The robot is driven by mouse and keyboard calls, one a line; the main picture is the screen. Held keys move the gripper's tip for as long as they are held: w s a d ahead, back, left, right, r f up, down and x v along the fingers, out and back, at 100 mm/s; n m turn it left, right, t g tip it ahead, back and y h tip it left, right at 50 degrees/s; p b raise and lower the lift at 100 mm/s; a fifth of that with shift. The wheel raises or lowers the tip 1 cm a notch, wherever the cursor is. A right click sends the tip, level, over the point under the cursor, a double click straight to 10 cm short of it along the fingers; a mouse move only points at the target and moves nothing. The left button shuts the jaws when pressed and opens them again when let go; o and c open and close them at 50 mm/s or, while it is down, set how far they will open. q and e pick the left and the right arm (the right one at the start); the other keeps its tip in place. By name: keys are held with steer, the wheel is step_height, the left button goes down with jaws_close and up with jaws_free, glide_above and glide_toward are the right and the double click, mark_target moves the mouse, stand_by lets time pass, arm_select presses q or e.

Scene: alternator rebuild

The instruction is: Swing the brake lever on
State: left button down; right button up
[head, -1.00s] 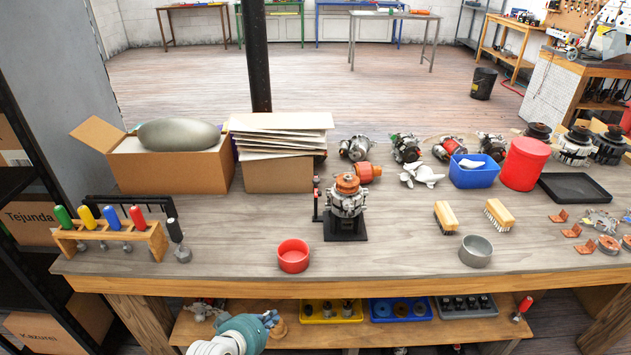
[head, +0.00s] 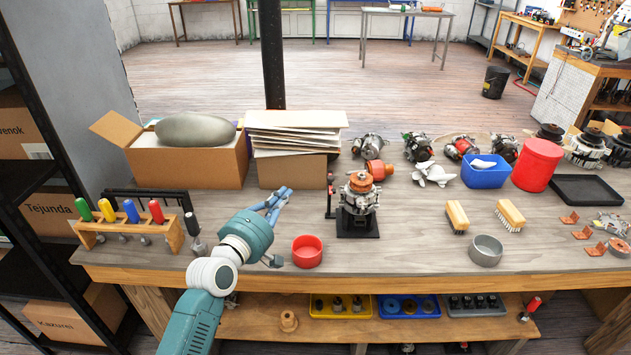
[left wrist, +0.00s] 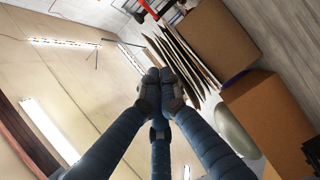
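An alternator with a copper-coloured top (head: 359,196) stands upright on a black fixture (head: 357,228) near the middle of the bench. In the left wrist view, a red and black piece shows at the top edge, too small to identify surely. My left gripper (head: 277,198) is over the bench, left of the lever and apart from it. In the left wrist view its blue fingers (left wrist: 161,88) come together at the tips with nothing between them. My right gripper is out of view.
A red bowl (head: 307,251) stands between my left arm and the fixture's front. A screwdriver rack (head: 133,235) is at the left. A cardboard box (head: 190,165) and stacked sheets (head: 292,140) stand behind my gripper. Brushes (head: 457,216) and a metal bowl (head: 485,250) are at the right.

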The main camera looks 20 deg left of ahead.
mark_target(331, 179)
arm_select(q)
steer(key=w+d+f+p, duration=0.1)
steer(key=w+d, duration=0.4)
steer(key=w, duration=0.5)
steer(key=shift+w+f+p, duration=0.2)
steer(key=shift+f+p, duration=0.05)
steer(key=shift+p, duration=0.5)
